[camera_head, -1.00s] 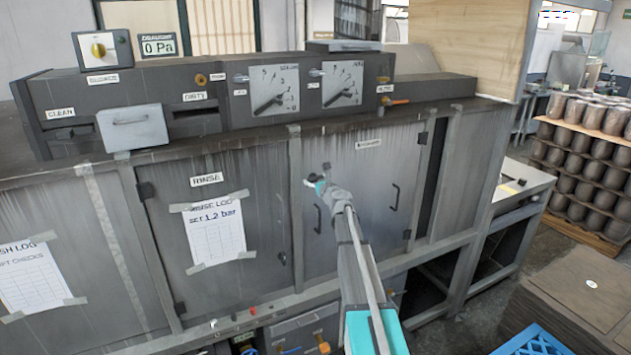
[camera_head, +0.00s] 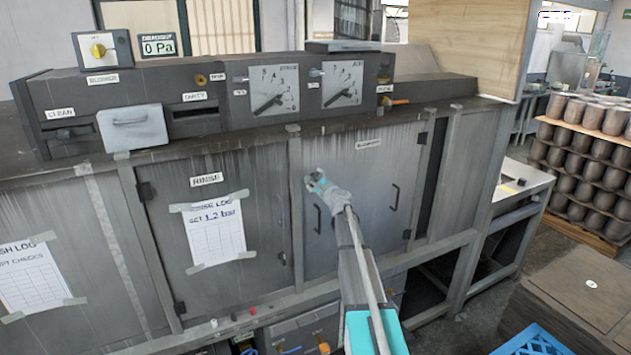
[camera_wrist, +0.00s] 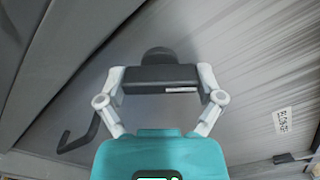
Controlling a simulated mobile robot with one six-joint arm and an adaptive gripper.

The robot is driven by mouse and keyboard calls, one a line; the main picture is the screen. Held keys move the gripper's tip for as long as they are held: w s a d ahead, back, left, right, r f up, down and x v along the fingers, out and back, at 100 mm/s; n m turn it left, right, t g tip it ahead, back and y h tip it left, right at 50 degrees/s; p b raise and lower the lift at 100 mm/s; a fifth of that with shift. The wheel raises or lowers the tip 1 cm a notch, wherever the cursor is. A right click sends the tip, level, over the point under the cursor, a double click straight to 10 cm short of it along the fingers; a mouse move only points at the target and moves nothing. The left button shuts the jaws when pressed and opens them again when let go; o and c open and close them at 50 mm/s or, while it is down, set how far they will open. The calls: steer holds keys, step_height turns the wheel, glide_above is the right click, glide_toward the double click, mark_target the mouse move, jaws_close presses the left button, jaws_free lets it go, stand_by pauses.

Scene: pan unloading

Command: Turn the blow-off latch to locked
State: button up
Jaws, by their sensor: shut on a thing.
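My gripper (camera_head: 316,181) is at the upper left part of the blow-off door (camera_head: 370,175), near the frame post. In the wrist view, my gripper (camera_wrist: 160,80) is shut on a dark bar with a small white label, the blow-off latch (camera_wrist: 150,76). The bar lies across between the two fingers. A dark round knob shows just beyond it. In the head view the latch is mostly hidden by my gripper, so its angle against the door cannot be told. The label on the door (camera_head: 369,143) is too small to read surely.
A black door handle (camera_head: 318,219) hangs just below my gripper; it also shows in the wrist view (camera_wrist: 80,135). Another handle (camera_head: 395,196) is further right. The rinse door (camera_head: 260,215) with its taped log sheet (camera_head: 216,228) is to the left. The gauge panel (camera_head: 305,65) stands above.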

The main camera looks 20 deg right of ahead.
steer(key=n, duration=0.3)
steer(key=shift+n, duration=2.1)
steer(key=o, duration=0.9)
steer(key=shift+c, duration=0.2)
steer(key=shift+s, duration=0.1)
steer(key=s, duration=1.2)
steer(key=shift+d, duration=0.2)
steer(key=shift+w, duration=0.1)
